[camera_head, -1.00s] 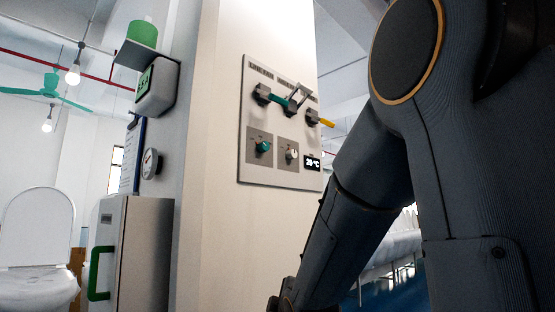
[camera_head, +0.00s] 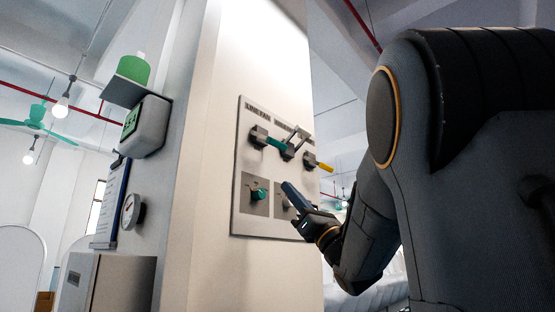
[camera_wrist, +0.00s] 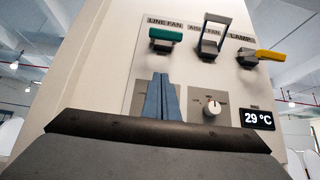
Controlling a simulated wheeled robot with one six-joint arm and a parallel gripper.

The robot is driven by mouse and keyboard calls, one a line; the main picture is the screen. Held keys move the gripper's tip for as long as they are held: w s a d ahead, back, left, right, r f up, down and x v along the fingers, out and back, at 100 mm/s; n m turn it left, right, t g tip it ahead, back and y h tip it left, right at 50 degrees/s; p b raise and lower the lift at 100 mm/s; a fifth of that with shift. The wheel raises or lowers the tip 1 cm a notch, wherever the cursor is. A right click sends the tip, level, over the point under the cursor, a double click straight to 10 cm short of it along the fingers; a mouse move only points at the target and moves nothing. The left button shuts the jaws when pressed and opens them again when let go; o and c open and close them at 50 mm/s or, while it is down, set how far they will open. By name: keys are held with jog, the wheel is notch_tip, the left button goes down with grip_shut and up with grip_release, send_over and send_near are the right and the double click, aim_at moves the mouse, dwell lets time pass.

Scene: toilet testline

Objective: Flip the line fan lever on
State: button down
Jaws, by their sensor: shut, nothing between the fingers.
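The line fan lever has a teal handle (camera_head: 275,143) on a dark mount at the panel's upper left. In the wrist view the same teal handle (camera_wrist: 166,34) shows under the LINE FAN label, and I cannot tell its on or off position. My gripper (camera_head: 286,185) is shut and empty, with slim blue fingers. It is in front of the panel, below the lever row, and covers part of the lower right knob in the head view. In the wrist view the fingertips (camera_wrist: 161,76) point up, below the teal handle and apart from it in the picture.
A middle lever with a metal guard (camera_wrist: 213,35) and a yellow lamp lever (camera_wrist: 264,56) stand to the right. Below are a teal knob (camera_head: 259,194), a white knob (camera_wrist: 211,108) and a 29 °C display (camera_wrist: 258,119). A gauge (camera_head: 131,210) is on the left.

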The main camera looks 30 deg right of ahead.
aim_at(269, 140)
jog(key=w+a+r+p, duration=0.1)
jog(key=w+r+p, duration=0.3)
jog(key=r+p, duration=0.4)
notch_tip(269, 140, up, 3)
jog(key=shift+a+f+p, duration=0.1)
jog(key=shift+a+p, duration=0.1)
jog(key=shift+p, duration=0.1)
jog(key=shift+s+d+b, duration=0.1)
jog(key=shift+d+b, duration=0.05)
jog(key=shift+b, duration=0.45)
